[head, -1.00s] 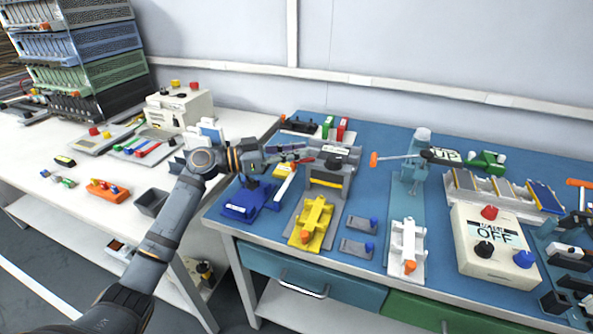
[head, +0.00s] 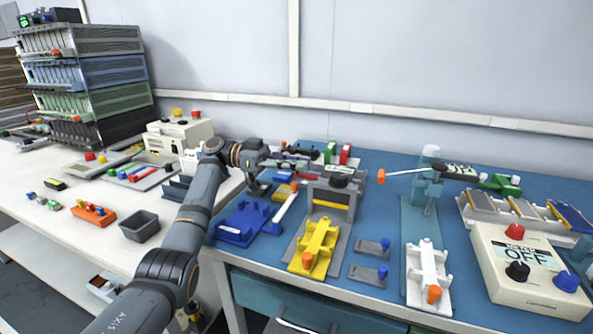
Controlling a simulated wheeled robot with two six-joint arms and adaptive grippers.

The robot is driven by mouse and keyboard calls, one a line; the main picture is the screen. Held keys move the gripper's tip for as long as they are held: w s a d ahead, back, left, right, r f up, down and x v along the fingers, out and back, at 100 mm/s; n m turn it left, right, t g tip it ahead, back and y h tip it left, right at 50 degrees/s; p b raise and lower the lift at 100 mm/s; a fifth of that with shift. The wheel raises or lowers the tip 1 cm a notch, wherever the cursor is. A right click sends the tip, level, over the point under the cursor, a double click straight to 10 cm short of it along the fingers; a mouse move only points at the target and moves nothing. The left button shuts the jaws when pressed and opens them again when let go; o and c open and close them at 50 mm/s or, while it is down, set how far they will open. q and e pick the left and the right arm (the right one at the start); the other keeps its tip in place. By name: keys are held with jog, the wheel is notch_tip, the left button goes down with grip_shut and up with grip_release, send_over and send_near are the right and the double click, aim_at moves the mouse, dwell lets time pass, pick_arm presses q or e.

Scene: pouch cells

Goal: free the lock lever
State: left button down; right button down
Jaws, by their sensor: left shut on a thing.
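A white lever with an orange knob (head: 287,206) slopes up beside the blue fixture, left of a grey press block (head: 331,198). Another long lever with an orange end (head: 402,173) reaches left from a teal stand (head: 431,180). I cannot tell which is the lock lever. My left gripper (head: 308,164) is above the back left of the press block, behind the white lever and apart from its knob. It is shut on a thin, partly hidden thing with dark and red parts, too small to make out. My right gripper is not in view.
A blue fixture (head: 243,221), a yellow fixture (head: 317,247) and a white fixture (head: 428,272) stand along the front of the blue bench. A switch box reading OFF (head: 528,271) is at right. A grey bin (head: 139,226) and a tall rack (head: 85,85) are at left.

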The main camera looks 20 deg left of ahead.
pick_arm(q)
jog(key=shift+w+m+g, duration=0.2)
jog(key=shift+m+g, duration=0.3)
jog(key=shift+g, duration=0.3)
jog(key=c, duration=1.3)
grip_release()
notch_tip(320, 180, up, 10)
jog(key=shift+f, duration=0.1)
